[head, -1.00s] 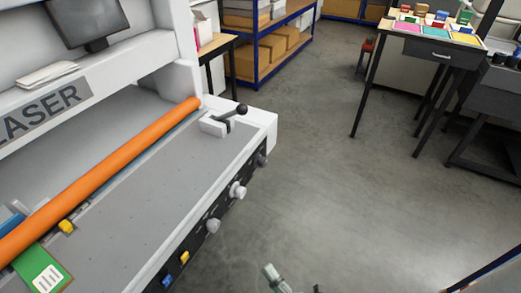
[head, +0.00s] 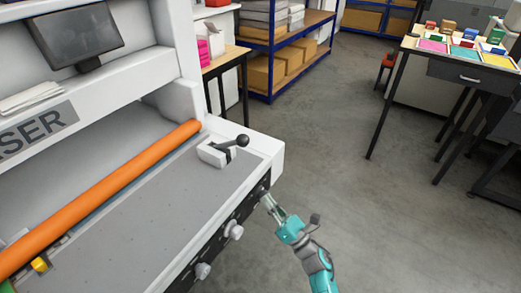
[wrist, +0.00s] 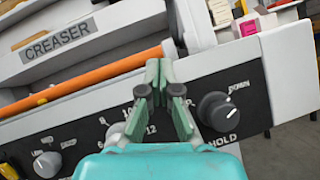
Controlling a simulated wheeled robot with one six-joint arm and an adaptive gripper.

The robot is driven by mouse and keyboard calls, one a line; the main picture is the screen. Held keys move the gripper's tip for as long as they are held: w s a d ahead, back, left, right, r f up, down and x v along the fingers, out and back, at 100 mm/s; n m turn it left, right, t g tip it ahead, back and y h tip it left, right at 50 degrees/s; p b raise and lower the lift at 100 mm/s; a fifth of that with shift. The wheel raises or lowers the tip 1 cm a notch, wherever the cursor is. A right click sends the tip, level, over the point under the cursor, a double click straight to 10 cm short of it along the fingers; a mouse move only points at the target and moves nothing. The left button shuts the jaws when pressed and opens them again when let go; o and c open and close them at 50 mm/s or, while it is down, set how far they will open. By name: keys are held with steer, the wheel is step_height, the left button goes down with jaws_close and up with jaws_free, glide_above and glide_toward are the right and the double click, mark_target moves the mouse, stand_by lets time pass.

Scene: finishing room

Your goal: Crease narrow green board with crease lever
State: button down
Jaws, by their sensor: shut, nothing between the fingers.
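The creaser (head: 100,215) has an orange roller (head: 105,195) along its bed. A lever with a black ball end (head: 242,141) stands on a pale block at the bed's far right corner. In the wrist view, the word CREASER (wrist: 58,40) shows on the machine. My gripper (head: 267,200) is at the front control panel, below and right of the lever; its fingers also show in the wrist view (wrist: 158,68). It is shut and empty. A dark knob (wrist: 217,110) marked DOWN and HOLD is right of the fingers. I see no green board in the current views.
More knobs stick out of the panel, including a pale one (head: 233,231). A monitor (head: 78,35) sits on the machine. A blue-framed shelf (head: 268,60) stands behind it. A table with coloured trays (head: 465,50) is at the right. The floor between is clear.

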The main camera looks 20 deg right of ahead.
steer(key=shift+w+d+r+n, duration=0.2)
steer(key=shift+w+d+n, duration=0.3)
steer(key=shift+w, duration=0.1)
steer(key=shift+w+d+r+n, duration=0.2)
steer(key=shift+w+d+n, duration=0.3)
steer(key=shift+w, duration=0.1)
glide_toward(228, 143)
steer(key=r, duration=0.2)
steer(key=w+r, duration=0.1)
steer(key=shift+d, duration=0.35)
steer(key=shift+r, duration=0.35)
steer(key=shift+w+r, duration=0.1)
steer(key=shift+r, duration=0.05)
